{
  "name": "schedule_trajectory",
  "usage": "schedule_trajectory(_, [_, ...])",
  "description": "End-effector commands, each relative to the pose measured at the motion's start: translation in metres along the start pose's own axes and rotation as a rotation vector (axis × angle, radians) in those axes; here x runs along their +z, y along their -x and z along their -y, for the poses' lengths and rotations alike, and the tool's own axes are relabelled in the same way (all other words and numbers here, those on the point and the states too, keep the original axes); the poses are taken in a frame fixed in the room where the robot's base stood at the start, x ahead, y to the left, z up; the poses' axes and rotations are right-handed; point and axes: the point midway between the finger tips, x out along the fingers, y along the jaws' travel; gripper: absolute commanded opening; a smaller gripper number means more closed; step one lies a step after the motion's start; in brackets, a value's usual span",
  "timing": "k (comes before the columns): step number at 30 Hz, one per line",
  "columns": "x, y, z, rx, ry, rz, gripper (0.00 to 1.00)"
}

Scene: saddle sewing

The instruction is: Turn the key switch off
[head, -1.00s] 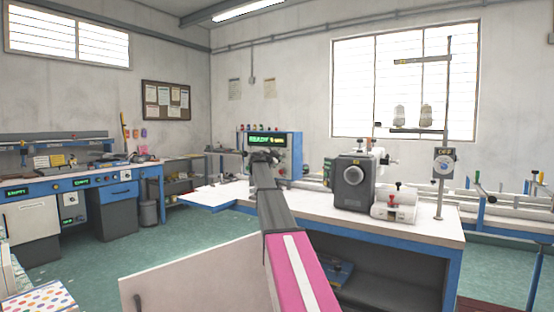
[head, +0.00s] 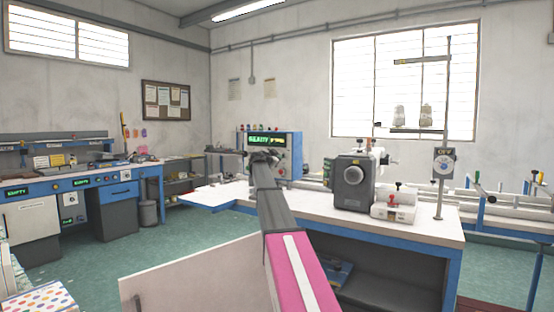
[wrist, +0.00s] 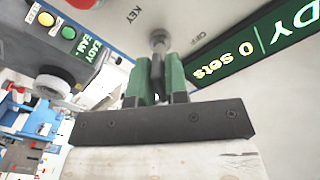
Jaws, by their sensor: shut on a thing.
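The key switch (wrist: 157,38) is a round metal lock on a pale panel, with the words KEY and OFF printed beside it, in the wrist view. My gripper (wrist: 158,75) has green fingers shut on the dark key at the switch. The fingers hide part of the key, so its exact angle is hard to tell. In the head view, my arm reaches to the blue-framed control box (head: 296,155), and my gripper (head: 262,155) is at its front, where the arm hides the switch.
A green-lit display (wrist: 255,45) reading READY and 0 sets is beside the switch. A grey sewing machine (head: 353,183) stands right of my arm on the white bench (head: 310,205).

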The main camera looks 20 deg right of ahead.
Motion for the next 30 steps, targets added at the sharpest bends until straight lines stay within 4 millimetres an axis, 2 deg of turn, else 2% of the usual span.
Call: schedule_trajectory(30, [0.0004,0.0008,-0.0008,0.001,0.956,0.001,0.0])
